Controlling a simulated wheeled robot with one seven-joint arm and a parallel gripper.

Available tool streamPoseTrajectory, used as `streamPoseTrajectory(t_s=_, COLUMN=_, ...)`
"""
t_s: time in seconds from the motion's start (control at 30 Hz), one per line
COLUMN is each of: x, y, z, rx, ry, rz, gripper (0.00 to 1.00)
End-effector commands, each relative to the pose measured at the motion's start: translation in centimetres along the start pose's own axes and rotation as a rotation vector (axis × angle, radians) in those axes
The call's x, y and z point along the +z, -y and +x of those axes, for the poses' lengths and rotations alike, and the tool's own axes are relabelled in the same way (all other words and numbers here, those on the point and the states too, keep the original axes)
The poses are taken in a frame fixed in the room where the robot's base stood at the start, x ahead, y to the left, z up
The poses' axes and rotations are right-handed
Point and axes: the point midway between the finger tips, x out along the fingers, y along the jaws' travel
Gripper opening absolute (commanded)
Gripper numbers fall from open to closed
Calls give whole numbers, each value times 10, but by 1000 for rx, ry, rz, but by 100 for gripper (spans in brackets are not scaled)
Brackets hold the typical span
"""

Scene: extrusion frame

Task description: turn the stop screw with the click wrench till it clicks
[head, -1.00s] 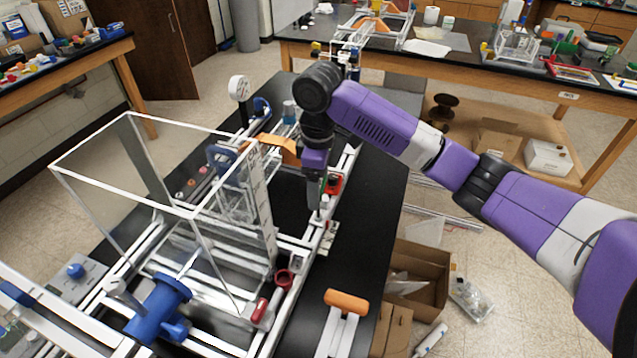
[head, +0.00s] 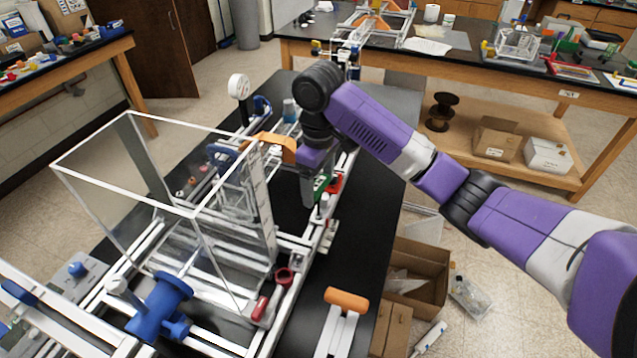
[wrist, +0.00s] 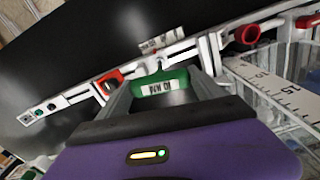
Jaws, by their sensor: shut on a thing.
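My gripper (wrist: 160,95) is shut on a green block with a white label, which I take to be the click wrench (wrist: 163,84). The label is too blurred to read surely. In the head view the green wrench (head: 322,183) shows beside my gripper (head: 312,196), over the right-hand rail of the extrusion frame (head: 287,300). The stop screw is not clearly visible; the wrench's working end and whatever it touches are hidden or too small to tell.
A red part (head: 336,183) sits on the rail just right of my gripper. A clear open box (head: 150,215) and an orange bracket (head: 278,147) stand to the left. A blue clamp (head: 160,305) is at the front. Black tabletop right of the frame is mostly clear.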

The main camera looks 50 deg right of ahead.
Motion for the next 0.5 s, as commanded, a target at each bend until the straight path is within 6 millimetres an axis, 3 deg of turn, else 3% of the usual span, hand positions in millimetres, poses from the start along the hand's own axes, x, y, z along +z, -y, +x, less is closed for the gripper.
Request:
streamPoseTrajectory(t_s=0.13, x=1, y=1, z=2, rx=-2, ry=5, rz=63, gripper=20)
streamPoseTrajectory(t_s=0.5, x=1, y=0, z=2, rx=-2, ry=5, rz=15, gripper=20)
